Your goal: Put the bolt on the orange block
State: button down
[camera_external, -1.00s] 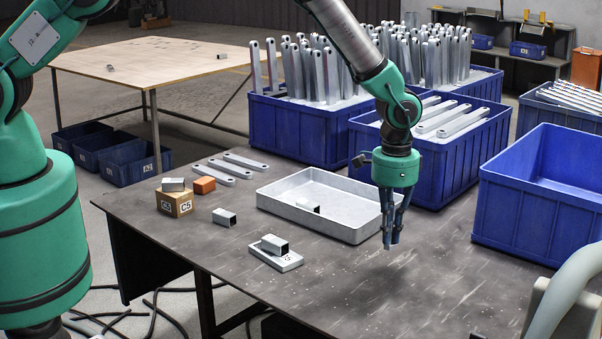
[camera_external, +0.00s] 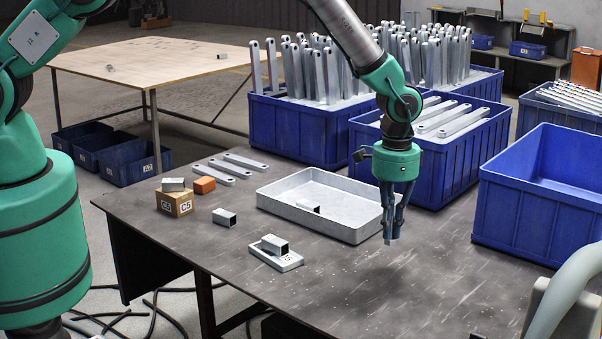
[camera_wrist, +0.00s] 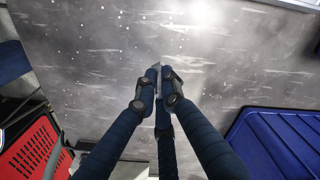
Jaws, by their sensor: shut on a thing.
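The orange block (camera_external: 204,185) lies on the dark table, right beside a cardboard box, at the left of the external view. My gripper (camera_external: 391,238) is over the right part of the table, just right of the grey tray's near corner and well away from the orange block. In the wrist view its fingers (camera_wrist: 158,82) are closed together around a small grey metal piece (camera_wrist: 156,73), which I take to be the bolt. Only a sliver of it shows, so its shape is mostly hidden. It is held a little above the table.
A shallow grey tray (camera_external: 275,202) with a small metal piece in it stands between my gripper and the orange block. Square tube pieces (camera_external: 224,217) and a labelled plate (camera_external: 288,262) lie nearby. The cardboard box (camera_external: 174,203) bears a metal piece. Blue bins stand behind and right.

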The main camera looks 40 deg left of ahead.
notch_tip(320, 180, up, 13)
jog(key=w+a+n, duration=0.2)
jog(key=w+a, duration=0.1)
jog(key=a, duration=0.9)
jog(key=w+a+n, duration=0.3)
jog(key=a, duration=0.8)
jog(key=w+a+n, duration=0.2)
jog(key=a, duration=1)
jog(key=s+a+n, duration=0.3)
jog(key=s+a, duration=0.1)
jog(key=a, duration=1.1)
jog(key=s+a+n, duration=0.3)
jog(key=a, duration=1.1)
jog(key=shift+s+a+f+p, duration=0.15)
jog(key=shift+f+p, duration=0.2)
jog(key=shift+f, duration=2.35)
jog(key=shift+f+b, duration=0.45)
jog(key=shift+f, duration=2.7)
